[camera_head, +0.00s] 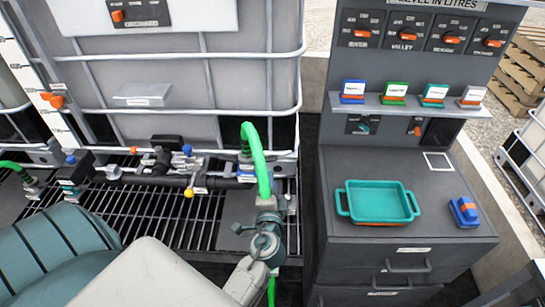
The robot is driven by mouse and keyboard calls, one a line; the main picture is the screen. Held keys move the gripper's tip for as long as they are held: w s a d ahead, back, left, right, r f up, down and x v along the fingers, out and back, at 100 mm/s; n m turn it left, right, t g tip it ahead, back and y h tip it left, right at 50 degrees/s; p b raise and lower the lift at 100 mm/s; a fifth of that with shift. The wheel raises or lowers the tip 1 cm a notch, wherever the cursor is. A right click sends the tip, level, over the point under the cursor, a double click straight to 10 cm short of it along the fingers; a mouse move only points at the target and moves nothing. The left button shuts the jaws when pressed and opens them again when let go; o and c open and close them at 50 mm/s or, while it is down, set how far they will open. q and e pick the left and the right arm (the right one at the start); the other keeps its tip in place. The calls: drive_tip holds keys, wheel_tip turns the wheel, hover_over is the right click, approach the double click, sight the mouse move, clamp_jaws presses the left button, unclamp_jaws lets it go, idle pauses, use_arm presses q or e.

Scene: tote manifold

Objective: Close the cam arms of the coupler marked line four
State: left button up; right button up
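A coupler (247,168) with a blue part and a white label joins a bright green hose (257,150) to the right end of the manifold (170,180). Another coupler (32,188) with a green hose sits at the far left. The label writing is too small to read, so I cannot tell which is line four. The cam arms' positions are also too small to make out. My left gripper (266,205) is at the end of the grey arm, in front of and below the right coupler, overlapping the hose. Its fingers are unclear. My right gripper is not seen.
A caged white tank (190,75) stands behind the manifold, over a black grating (120,210). On the right, a dark cabinet (405,255) bears a teal tray (378,186) and a blue and orange block (464,210). Several coloured labelled blocks line the shelf above.

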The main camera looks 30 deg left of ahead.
sight(272, 161)
use_arm(q)
drive_tip(key=p+x, duration=0.4)
drive_tip(key=x, duration=0.5)
drive_tip(key=shift+r, duration=0.1)
drive_tip(key=shift+w+a, duration=0.35)
drive_tip(key=shift+w, duration=0.1)
clamp_jaws()
